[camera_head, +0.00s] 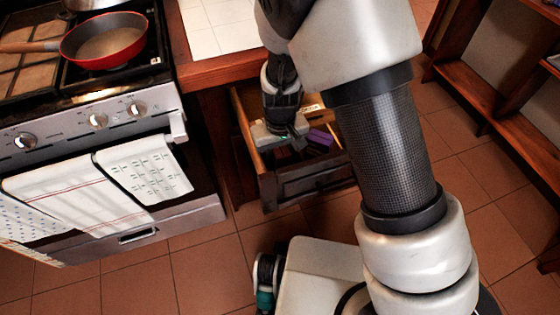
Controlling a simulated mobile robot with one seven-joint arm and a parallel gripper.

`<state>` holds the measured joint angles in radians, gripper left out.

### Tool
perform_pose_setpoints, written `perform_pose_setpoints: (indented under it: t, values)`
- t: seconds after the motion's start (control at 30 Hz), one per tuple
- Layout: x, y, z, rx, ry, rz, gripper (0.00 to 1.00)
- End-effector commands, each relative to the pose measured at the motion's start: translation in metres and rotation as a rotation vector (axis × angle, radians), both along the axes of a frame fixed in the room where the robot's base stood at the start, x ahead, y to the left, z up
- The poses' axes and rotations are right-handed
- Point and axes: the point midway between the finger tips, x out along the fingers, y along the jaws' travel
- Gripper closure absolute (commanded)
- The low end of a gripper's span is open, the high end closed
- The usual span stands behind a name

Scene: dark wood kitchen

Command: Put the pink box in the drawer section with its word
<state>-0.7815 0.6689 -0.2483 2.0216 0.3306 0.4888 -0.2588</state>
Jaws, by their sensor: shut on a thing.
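The open wooden drawer (309,187) sits under the tiled counter, right of the stove. My gripper (280,141) points down into its left part, low inside the drawer. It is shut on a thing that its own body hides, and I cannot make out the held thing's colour. A purple block-shaped thing (320,137) lies in the drawer just right of my gripper. I cannot clearly make out a pink box. A small pale patch (312,108) shows at the drawer's back; no words or section dividers are readable. My arm covers the drawer's right side.
The stove (95,120) with a red pan (104,41) and hanging towels (146,170) stands left. The counter edge (222,70) overhangs the drawer's back. Wooden shelves (490,95) stand at right. Tiled floor (205,262) is free before the drawer.

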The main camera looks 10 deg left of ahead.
Motion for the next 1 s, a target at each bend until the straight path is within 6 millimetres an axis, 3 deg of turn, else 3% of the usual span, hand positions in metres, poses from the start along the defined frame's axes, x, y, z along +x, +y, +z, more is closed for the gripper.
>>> perform_pose_setpoints:
  t: [0.2,0.23,0.33,0.73,1.0]
  values:
    - [0.0,0.0,-0.003,0.0,0.0,0.0,0.92]
    - [0.0,0.0,-0.003,0.0,0.0,0.0,0.66]
    - [0.0,0.0,-0.002,0.0,0.0,0.0,0.49]
    - [0.0,0.0,0.007,0.001,-0.001,0.001,0.49]
    - [0.001,0.001,0.061,0.003,-0.003,0.001,0.49]
